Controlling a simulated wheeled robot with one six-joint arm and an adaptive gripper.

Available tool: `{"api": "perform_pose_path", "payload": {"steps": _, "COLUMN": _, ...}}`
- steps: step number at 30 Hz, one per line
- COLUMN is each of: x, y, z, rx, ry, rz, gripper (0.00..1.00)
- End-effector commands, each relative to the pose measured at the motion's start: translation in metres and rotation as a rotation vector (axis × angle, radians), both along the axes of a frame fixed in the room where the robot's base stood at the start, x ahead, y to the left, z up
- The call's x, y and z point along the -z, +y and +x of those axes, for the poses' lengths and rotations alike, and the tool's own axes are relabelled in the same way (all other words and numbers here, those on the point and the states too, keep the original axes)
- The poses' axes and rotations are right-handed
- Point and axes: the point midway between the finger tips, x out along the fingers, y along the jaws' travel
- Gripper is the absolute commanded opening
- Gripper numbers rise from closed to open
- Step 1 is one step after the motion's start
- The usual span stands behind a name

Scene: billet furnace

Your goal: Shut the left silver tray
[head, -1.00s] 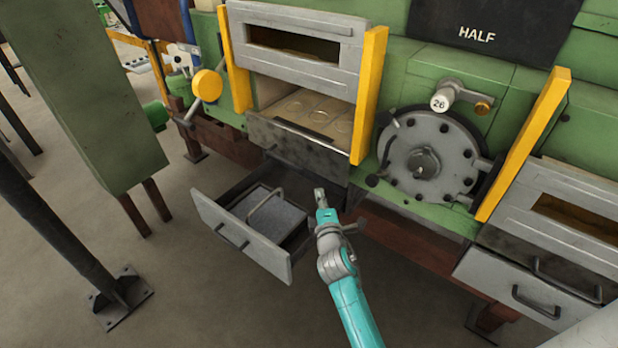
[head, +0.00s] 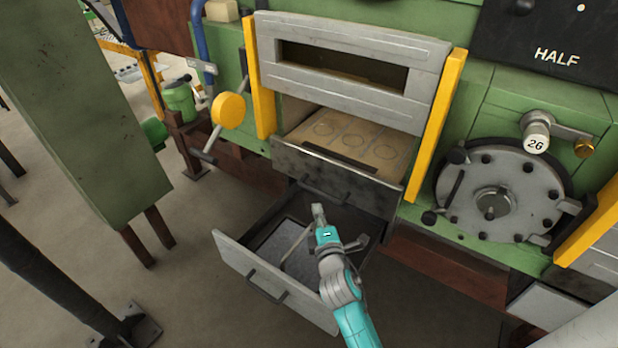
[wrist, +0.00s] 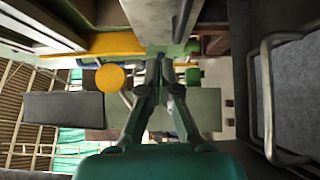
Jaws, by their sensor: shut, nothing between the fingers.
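The left silver tray (head: 238,261) is a drawer low under the left furnace opening. It is pulled out, with a silver front panel and a dark handle facing forward. Inside it lies a grey slab with a wire handle, partly hidden by my arm. My gripper (head: 318,209) is shut and empty, above the open tray near its back right part in the head view. In the wrist view the closed fingers (wrist: 158,62) point ahead, with a grey surface and wire handle (wrist: 268,95) at the right side.
A dark-fronted drawer (head: 335,178) sits above the tray, below the furnace opening. Yellow posts (head: 435,125) flank the opening. A round bolted cover (head: 497,200) is at the right. A green column (head: 85,110) and a dark post stand on the left; floor is free between.

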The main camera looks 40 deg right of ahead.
Motion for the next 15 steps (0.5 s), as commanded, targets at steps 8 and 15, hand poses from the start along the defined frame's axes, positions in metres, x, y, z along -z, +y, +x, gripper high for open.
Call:
{"api": "perform_pose_path", "payload": {"steps": 8, "x": -0.001, "y": -0.013, "z": 0.026, "rx": 0.001, "ry": -0.002, "rz": 0.0, "gripper": 0.0}}
{"api": "perform_pose_path", "payload": {"steps": 15, "x": -0.001, "y": -0.03, "z": 0.064, "rx": 0.001, "ry": -0.001, "rz": 0.0, "gripper": 0.0}}
